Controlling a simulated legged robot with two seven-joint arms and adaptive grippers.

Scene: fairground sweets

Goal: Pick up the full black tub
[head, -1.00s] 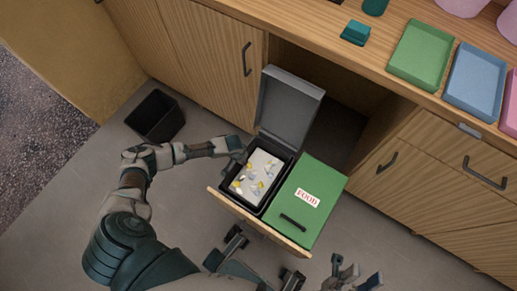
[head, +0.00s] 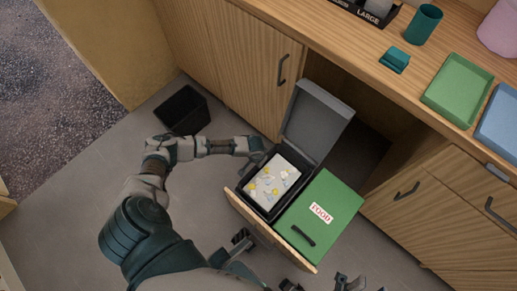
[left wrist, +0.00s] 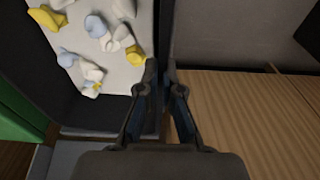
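The full black tub (head: 262,205) stands in the pulled-out drawer with its grey lid (head: 318,122) tipped up. It is filled to near the rim with a pale load bearing yellow, white and blue scraps (head: 272,184). My left gripper (head: 257,150) is at the tub's left wall. In the left wrist view the two fingers (left wrist: 161,72) lie on either side of that wall, closed on it. The scraps show there at top left (left wrist: 95,45). My right gripper (head: 361,286) is at the bottom edge, partly cut off, its fingers apart and empty.
A green-lidded FOOD bin (head: 330,199) sits right beside the tub in the drawer (head: 262,229). An empty black bin (head: 182,110) stands on the floor at left. The counter above holds a teal cup (head: 423,24) and trays (head: 458,91).

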